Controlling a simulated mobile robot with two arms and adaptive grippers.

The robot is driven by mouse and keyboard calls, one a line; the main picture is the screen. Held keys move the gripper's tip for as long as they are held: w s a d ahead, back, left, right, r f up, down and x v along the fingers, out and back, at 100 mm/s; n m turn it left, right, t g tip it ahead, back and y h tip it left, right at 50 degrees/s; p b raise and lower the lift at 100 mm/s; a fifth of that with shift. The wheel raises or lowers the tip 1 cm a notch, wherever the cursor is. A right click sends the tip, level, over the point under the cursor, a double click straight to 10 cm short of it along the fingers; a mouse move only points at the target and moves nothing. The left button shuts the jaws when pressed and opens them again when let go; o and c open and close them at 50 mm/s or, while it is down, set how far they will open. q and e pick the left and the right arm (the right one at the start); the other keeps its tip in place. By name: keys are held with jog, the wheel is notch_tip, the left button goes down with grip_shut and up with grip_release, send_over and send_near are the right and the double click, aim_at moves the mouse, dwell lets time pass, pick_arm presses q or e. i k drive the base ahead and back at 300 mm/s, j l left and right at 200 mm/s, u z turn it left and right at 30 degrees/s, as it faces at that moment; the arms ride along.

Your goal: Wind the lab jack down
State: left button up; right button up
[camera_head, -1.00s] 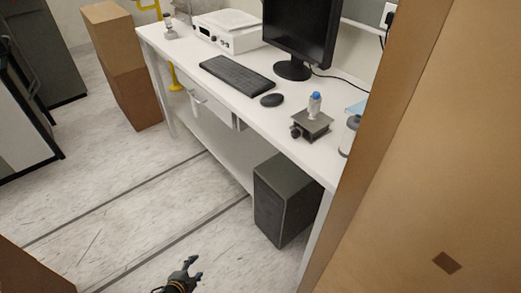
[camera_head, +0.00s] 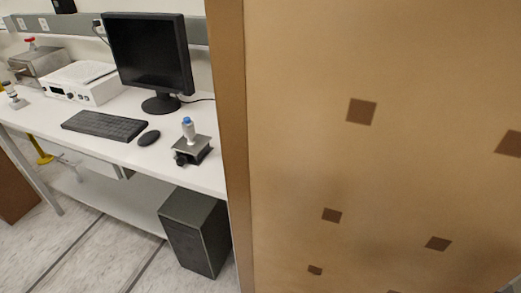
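The lab jack (camera_head: 193,151) stands on the white bench near its right visible end. It is a small dark grey platform device with a dark knob (camera_head: 181,159) at its front left. A small white bottle with a blue cap (camera_head: 188,129) stands upright on its top plate. The jack looks low, but its exact height is too small to tell. Neither of my grippers shows in the view now.
A large brown panel (camera_head: 400,60) fills the right half, close to me, hiding the bench's right end. The bench (camera_head: 108,165) also carries a keyboard (camera_head: 104,125), mouse (camera_head: 149,138), monitor (camera_head: 148,55) and white instrument (camera_head: 85,82). A dark computer case (camera_head: 197,232) sits underneath.

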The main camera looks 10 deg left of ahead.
aim_at(181, 161)
jog(key=j+z, duration=1.25)
jog(key=z, duration=0.15)
jog(key=k+j+z, duration=0.15)
jog(key=j+z, duration=0.3)
jog(key=k+j+z, duration=0.15)
jog(key=z, duration=0.3)
